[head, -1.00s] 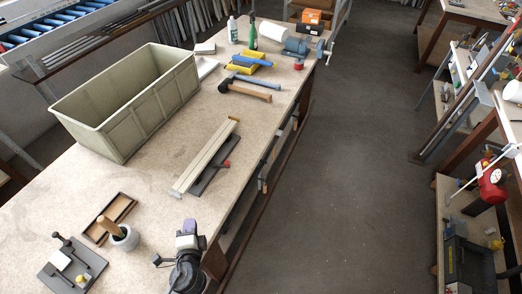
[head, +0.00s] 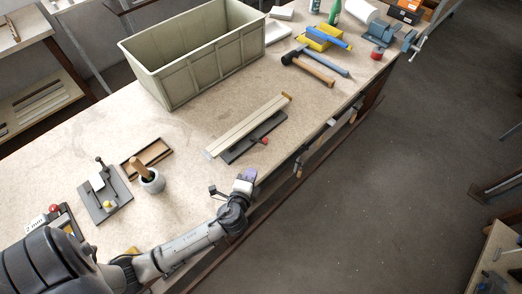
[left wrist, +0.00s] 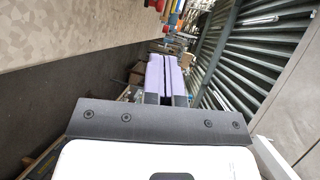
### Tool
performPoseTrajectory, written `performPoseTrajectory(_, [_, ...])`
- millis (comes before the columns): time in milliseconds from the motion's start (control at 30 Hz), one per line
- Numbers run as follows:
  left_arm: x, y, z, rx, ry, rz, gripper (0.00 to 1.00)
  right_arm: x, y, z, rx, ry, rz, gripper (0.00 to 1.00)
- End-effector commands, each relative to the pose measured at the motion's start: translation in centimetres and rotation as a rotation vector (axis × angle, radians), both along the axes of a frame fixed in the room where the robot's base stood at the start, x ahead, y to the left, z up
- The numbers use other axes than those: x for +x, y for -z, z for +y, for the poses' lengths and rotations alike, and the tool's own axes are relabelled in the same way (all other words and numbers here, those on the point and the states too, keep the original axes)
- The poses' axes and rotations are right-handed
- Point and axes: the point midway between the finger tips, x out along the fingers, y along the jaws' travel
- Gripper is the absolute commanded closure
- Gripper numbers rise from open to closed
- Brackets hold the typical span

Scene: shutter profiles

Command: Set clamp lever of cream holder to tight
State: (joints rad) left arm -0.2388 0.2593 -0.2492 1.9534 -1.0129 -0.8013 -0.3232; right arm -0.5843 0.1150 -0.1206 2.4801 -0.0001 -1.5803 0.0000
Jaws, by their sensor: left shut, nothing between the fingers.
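A long cream profile (head: 246,124) lies along a dark base plate (head: 240,151) on the bench. A lever with a red knob (head: 265,141) sticks out of that plate on its right side. I take this to be the cream holder and its clamp lever. My left gripper (head: 246,177), with lilac fingertips, is over the bench's front edge, apart from the holder and below it in the head view. Its fingers are together and empty, also in the left wrist view (left wrist: 163,75). My right gripper is not in view.
A dark plate fixture with a yellow knob (head: 107,205), a brown tray (head: 157,151) and a grey pot (head: 152,183) stand at the left. A green crate (head: 190,80) stands behind the profile. A hammer (head: 310,70) lies farther right. Bench around the holder is mostly clear.

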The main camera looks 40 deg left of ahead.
Motion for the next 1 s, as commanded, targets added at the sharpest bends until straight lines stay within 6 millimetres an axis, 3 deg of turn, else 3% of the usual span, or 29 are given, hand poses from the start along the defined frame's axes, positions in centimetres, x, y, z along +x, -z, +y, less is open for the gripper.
performPoseTrajectory(167, [1.5, 0.5, 0.7, 0.001, 0.000, -0.003, 1.00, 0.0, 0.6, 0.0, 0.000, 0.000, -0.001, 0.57])
performPoseTrajectory(700, [9.9, 2.6, 4.5, 0.002, 0.000, -0.001, 1.00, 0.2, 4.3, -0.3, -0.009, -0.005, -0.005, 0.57])
performPoseTrajectory(1000, [12.1, 2.9, 5.5, 0.000, 0.000, 0.000, 1.00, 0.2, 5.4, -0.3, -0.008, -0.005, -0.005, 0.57])
